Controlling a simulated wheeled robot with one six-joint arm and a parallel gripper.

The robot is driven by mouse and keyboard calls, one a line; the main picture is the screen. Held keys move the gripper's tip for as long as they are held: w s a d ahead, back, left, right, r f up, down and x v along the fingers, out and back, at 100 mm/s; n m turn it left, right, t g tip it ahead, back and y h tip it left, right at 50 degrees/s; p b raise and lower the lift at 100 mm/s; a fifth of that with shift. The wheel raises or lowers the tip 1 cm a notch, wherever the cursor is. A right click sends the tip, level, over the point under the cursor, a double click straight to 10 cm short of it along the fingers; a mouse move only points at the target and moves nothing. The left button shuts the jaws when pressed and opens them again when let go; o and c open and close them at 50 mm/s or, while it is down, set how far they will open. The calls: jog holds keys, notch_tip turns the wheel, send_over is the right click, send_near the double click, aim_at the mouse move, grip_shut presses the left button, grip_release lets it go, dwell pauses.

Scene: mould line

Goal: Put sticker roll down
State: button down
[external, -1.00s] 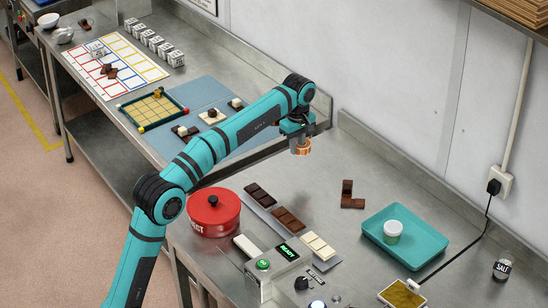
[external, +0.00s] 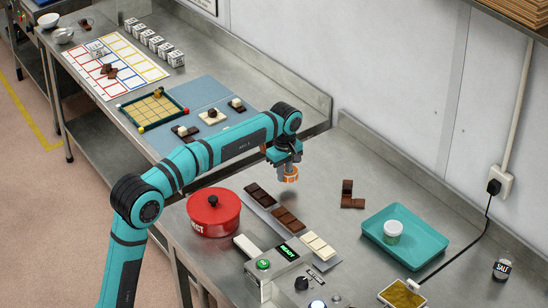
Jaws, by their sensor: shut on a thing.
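My gripper (external: 288,166) points down and is shut on the sticker roll (external: 289,175), a small orange ring with a pale band. It holds the roll above the near steel bench, close to the back end of the chocolate tray. A gap between the roll and the bench seems to remain, but its height is hard to tell from this view.
A grey tray (external: 268,203) holds dark, milk and white chocolate pieces. A red lidded pot (external: 213,212) stands left of it. A brown chocolate piece (external: 351,195) and a teal tray (external: 372,225) with a small tub (external: 393,232) are to the right. Bare bench (external: 330,160) lies behind.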

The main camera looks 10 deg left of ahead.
jog(key=shift+f, duration=1.85)
jog(key=c, duration=1.3)
grip_release()
jog(key=shift+f, duration=0.1)
jog(key=shift+c, duration=0.2)
notch_tip(320, 180, up, 12)
jog(key=shift+r, duration=0.1)
